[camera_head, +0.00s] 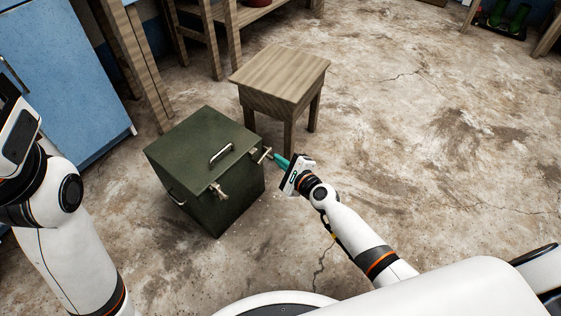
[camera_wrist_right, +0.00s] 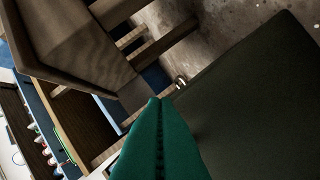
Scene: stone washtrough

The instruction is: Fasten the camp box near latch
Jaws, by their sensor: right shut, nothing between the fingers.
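The dark green camp box (camera_head: 190,150) stands on the floor with its lid down and a metal handle (camera_head: 221,153) on top. The near latch (camera_head: 218,190) is at the lid's front edge; I cannot tell if it is fastened. The far latch (camera_head: 263,155) sticks out from the box's right corner. My right gripper (camera_head: 279,161) is shut and empty, its teal fingers just right of the far latch. In the wrist view the shut fingers (camera_wrist_right: 157,130) lie beside the dark box (camera_wrist_right: 255,105), with a small metal piece (camera_wrist_right: 180,82) beyond. My left arm shows at left; its fingers are out of frame.
A wooden stool (camera_head: 280,73) stands close behind the box; it also shows in the wrist view (camera_wrist_right: 70,50). A blue cabinet (camera_head: 60,80) and wooden legs are at the left and back. The concrete floor (camera_head: 430,150) to the right is clear.

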